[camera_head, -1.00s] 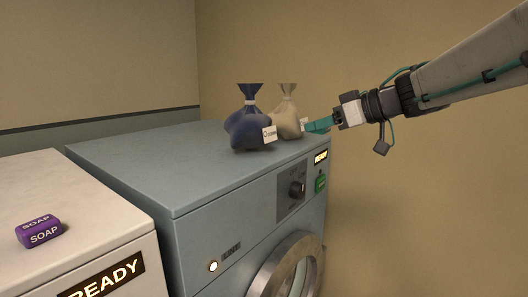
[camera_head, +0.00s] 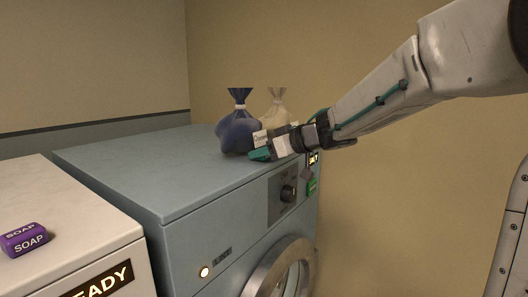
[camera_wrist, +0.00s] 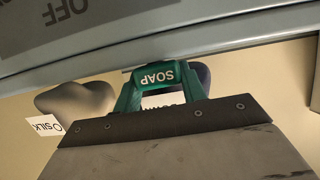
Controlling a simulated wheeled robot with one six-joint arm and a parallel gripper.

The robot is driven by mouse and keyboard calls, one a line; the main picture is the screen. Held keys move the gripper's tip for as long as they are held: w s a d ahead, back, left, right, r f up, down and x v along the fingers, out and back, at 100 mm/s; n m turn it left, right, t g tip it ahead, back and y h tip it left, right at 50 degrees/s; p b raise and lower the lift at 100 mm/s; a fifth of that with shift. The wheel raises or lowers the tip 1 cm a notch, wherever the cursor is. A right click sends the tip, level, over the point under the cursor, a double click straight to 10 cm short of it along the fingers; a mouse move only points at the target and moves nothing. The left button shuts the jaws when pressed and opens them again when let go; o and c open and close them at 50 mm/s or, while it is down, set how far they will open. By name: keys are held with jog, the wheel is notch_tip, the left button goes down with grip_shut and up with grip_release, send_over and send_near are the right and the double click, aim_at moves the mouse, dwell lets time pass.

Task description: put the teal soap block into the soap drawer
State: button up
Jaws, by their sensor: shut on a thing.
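My gripper (camera_head: 268,152) is shut on the teal soap block (camera_head: 259,154) over the right part of the grey-blue washer's top (camera_head: 150,168), close to its front edge. In the wrist view, the block (camera_wrist: 158,75) sits between the two fingers of my gripper (camera_wrist: 157,90), its SOAP label upside down. The washer's front edge runs beyond it there. I cannot tell whether the block touches the washer. I cannot make out an open soap drawer in either view.
A dark blue bag (camera_head: 236,133) and a cream bag (camera_head: 276,108) stand on the washer right behind my gripper. A purple soap block (camera_head: 23,239) lies on the white machine (camera_head: 70,215) at left.

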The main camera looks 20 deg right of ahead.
jog(key=o, duration=0.9)
jog(key=shift+f, duration=0.15)
jog(key=shift+o, duration=0.2)
